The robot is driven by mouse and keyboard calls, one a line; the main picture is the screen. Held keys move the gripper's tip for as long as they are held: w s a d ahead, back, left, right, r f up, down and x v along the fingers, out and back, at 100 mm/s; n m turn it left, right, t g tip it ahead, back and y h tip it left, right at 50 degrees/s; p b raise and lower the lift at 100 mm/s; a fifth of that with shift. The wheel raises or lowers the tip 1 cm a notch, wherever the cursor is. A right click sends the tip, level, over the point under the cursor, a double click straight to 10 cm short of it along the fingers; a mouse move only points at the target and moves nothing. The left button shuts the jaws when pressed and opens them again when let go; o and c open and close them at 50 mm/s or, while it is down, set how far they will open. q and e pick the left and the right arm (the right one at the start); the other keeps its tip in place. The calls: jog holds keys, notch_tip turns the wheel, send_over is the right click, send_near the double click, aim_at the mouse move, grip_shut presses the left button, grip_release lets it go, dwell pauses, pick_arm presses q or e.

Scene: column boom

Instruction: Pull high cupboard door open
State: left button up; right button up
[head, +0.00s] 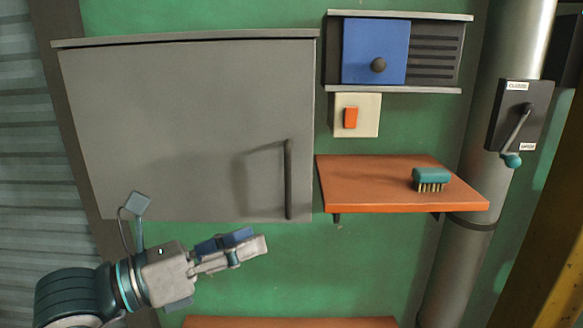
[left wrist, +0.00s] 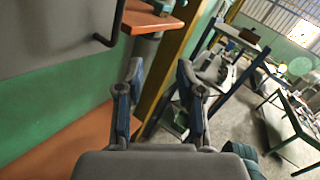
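The high cupboard is a grey box on the green wall, and its wide grey door (head: 170,125) looks shut. A dark vertical bar handle (head: 289,180) is at the door's lower right. The handle (left wrist: 111,28) also shows at the upper left of the left wrist view. My left gripper (head: 262,240) is below the cupboard, lower and to the left of the handle, apart from it. In the left wrist view its two fingers (left wrist: 159,72) stand apart with nothing between them. My right gripper is in neither view.
An orange shelf (head: 365,185) with a teal brush (head: 431,179) is right of the handle. Above are a switch (head: 351,116) and a blue sliding panel (head: 372,50). A lever box (head: 520,115) is on the grey pipe (head: 490,130). A lower orange surface (head: 290,322) is below.

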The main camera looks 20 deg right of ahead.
pick_arm(q)
jog(key=s+a+r+n+t+y, duration=0.2)
jog(key=a+r+t+y, duration=0.2)
jog(key=r+t, duration=0.25)
jog(key=p, duration=0.6)
send_near(286, 169)
jog(key=x, duration=0.9)
jog(key=shift+w+d, duration=0.1)
jog(key=shift+d, duration=0.3)
jog(key=shift+w+d, duration=0.15)
jog(key=shift+w, duration=0.35)
jog(key=shift+a, duration=0.2)
jog(key=shift+d, duration=0.1)
jog(key=c, duration=0.6)
jog(key=shift+s+d, duration=0.15)
grip_shut()
